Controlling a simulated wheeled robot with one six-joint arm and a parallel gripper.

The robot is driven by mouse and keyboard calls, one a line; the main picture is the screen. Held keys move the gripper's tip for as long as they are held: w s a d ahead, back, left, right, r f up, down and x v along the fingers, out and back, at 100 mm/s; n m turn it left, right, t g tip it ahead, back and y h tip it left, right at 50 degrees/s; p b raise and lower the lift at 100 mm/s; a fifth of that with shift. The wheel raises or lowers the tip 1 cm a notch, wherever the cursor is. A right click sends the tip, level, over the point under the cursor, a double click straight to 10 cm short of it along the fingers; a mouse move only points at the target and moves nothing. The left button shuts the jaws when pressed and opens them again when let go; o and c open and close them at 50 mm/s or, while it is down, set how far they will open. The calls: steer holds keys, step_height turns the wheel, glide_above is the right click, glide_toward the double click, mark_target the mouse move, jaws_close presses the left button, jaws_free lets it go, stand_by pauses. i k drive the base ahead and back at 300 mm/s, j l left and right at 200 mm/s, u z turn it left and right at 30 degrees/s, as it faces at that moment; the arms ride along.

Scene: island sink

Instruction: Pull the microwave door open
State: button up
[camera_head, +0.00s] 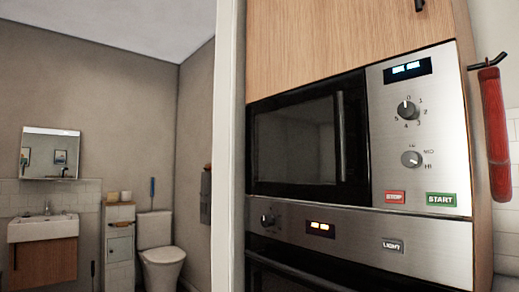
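The microwave (415,165) is built into a wooden cabinet at the right of the head view. Its dark glass door (292,145) looks shut, flush with the front. A vertical metal handle (341,137) runs along the right side of the door. To the right of the door is a steel panel with a lit display, two dials, a red STOP button (395,197) and a green START button (441,199). My gripper is not in view, and nothing touches the handle.
An oven (350,237) sits directly below the microwave, with a wooden cabinet front (340,40) above. A red object (493,130) hangs from a hook on the cabinet's right side. Left, beyond a pale wall edge, are a toilet (161,262) and a sink (43,228).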

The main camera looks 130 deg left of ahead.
mark_target(352, 174)
steer(key=u, duration=3.55)
